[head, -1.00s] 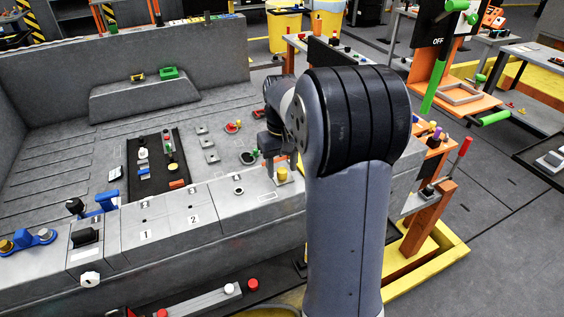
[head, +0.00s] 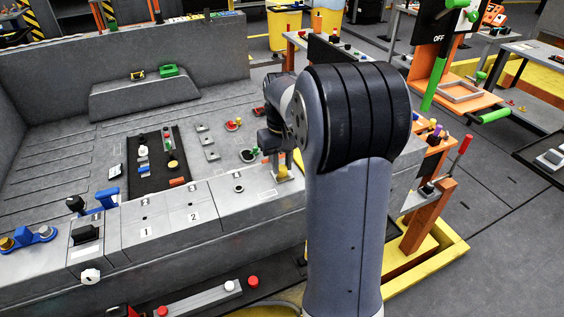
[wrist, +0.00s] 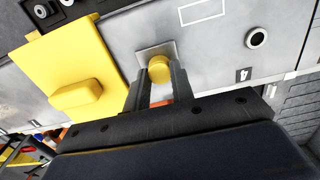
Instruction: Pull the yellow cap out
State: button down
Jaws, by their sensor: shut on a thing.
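The yellow cap (wrist: 159,70) is a small round piece at a square metal plate on the grey console top. In the wrist view it sits between the two fingers of my gripper (wrist: 159,78), which is shut on it. In the head view the yellow cap (head: 282,171) shows low under my gripper (head: 281,165), near the console's right end, partly hidden by the fingers. I cannot tell whether the cap is still seated against the plate.
A yellow panel (wrist: 75,72) with a raised block lies left of the cap in the wrist view. A round socket (wrist: 256,38) is at the right. In the head view, a black panel (head: 150,181) with knobs lies left of my gripper. Orange stands (head: 432,160) are on the right.

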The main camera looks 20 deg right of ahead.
jog(key=shift+r+p, duration=0.3)
dwell(0.5)
jog(key=shift+r+p, duration=1.75)
jog(key=shift+r, duration=0.2)
